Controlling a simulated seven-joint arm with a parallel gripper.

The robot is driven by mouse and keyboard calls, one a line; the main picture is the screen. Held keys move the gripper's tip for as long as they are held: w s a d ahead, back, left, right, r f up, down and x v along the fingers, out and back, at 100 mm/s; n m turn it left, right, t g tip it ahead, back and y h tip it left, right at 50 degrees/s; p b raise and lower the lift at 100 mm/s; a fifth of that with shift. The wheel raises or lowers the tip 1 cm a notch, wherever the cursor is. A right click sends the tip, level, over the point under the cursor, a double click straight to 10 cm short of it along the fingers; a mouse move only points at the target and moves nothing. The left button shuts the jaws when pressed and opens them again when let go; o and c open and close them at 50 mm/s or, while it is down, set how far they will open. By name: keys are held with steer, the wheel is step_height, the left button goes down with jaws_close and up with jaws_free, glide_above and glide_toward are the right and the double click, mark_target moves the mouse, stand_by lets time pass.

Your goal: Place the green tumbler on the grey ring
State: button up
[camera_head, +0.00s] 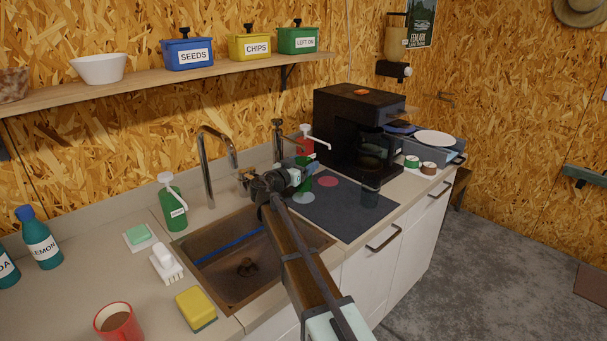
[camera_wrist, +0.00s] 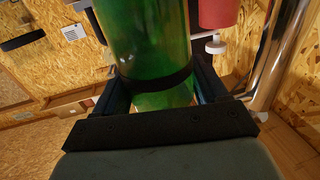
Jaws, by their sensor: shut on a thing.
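The green tumbler (camera_head: 306,165) is between the fingers of my gripper (camera_head: 297,178), over the dark mat (camera_head: 345,217). In the wrist view the green tumbler (camera_wrist: 150,35) fills the space between the fingers of my gripper (camera_wrist: 160,85), which is shut on it. The grey ring (camera_head: 303,198) lies flat on the mat's left part, just below the gripper in the picture. The gripper hides part of the tumbler, and I cannot tell the gap between its base and the mat.
A pink disc (camera_head: 328,182) and a dark see-through tumbler (camera_head: 370,193) are on the mat. A black coffee machine (camera_head: 345,125) stands behind. A red pump bottle (camera_head: 305,143) is close behind the gripper. The sink (camera_head: 225,270) lies left, with a tall tap (camera_head: 207,165).

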steer(key=shift+f, duration=1.75)
steer(key=o, duration=1.1)
steer(key=shift+f, duration=0.15)
steer(key=shift+c, duration=0.2)
steer(key=shift+r, duration=0.2)
steer(key=v, duration=1.2)
steer(key=shift+w, duration=0.1)
